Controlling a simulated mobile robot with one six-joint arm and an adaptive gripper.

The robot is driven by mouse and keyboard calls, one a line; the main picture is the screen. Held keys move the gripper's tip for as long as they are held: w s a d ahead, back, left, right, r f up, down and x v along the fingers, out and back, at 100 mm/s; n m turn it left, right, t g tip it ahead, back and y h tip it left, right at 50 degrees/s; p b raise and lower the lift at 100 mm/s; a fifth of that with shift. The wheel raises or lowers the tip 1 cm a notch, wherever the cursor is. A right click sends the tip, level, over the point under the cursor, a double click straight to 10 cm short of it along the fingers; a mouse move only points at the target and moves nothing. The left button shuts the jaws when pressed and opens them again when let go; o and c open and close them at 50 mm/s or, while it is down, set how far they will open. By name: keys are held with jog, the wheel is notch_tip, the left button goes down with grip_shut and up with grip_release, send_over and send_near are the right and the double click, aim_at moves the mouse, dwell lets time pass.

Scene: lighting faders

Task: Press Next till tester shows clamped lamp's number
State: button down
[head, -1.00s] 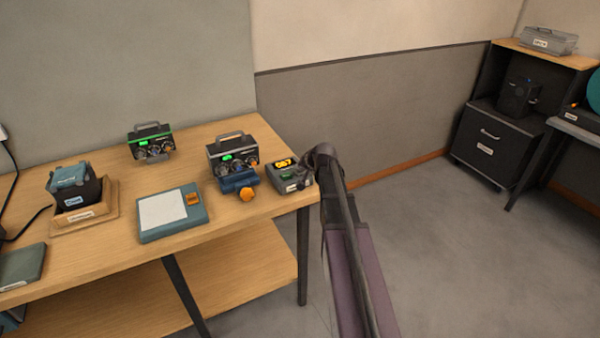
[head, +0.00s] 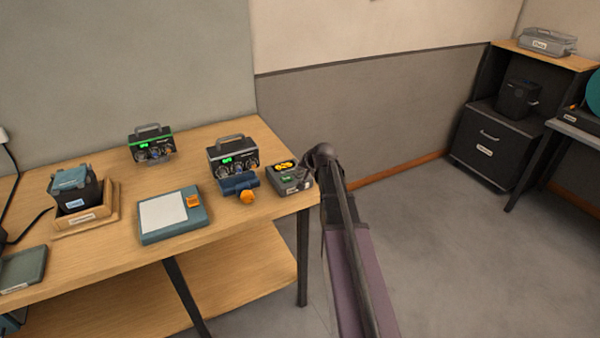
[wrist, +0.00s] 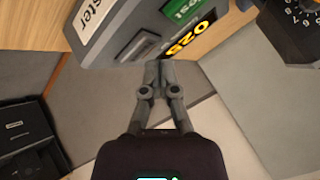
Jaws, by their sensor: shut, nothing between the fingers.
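The tester (head: 290,180) is a small dark grey box at the table's right end. In the wrist view the tester (wrist: 112,42) shows a label ending in "ster", a green patch (wrist: 183,10), a grey key (wrist: 140,45) and an amber display (wrist: 187,40). The display's digits are slanted and I cannot read them surely. My gripper (wrist: 158,66) is shut and empty, its tips at or just by the tester's edge near the key; contact is unclear. A black lamp unit (head: 232,155) with a green readout sits in a blue clamp (head: 240,182) with an orange knob.
A second black unit (head: 151,146) stands further back. A teal pad (head: 152,238) with an orange button and a teal-topped block on a wooden tray (head: 112,210) are to the left. Open floor lies right of the table (head: 130,260).

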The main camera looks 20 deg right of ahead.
aim_at(300, 174)
jog(key=shift+r, duration=0.2)
dwell(0.3)
notch_tip(300, 174, up, 5)
jog(key=p, duration=0.5)
jog(key=shift+f, duration=0.1)
dwell(0.8)
jog(key=s+a+f+n+g, duration=0.2)
jog(key=s+a+g, duration=0.1)
jog(key=s+a, duration=0.4)
jog(key=s+a+f+n+g, duration=0.1)
jog(key=s+a+n+g, duration=0.2)
jog(key=s+a, duration=0.5)
jog(key=s+a+f+n+g+h, duration=0.1)
jog(key=s+a+f+n+g, duration=0.1)
jog(key=s+a, duration=0.5)
jog(key=s+g, duration=0.1)
jog(key=s, duration=0.2)
jog(key=shift+s+a+f, duration=0.25)
jog(key=shift+a+f, duration=0.05)
jog(key=shift+a, duration=0.05)
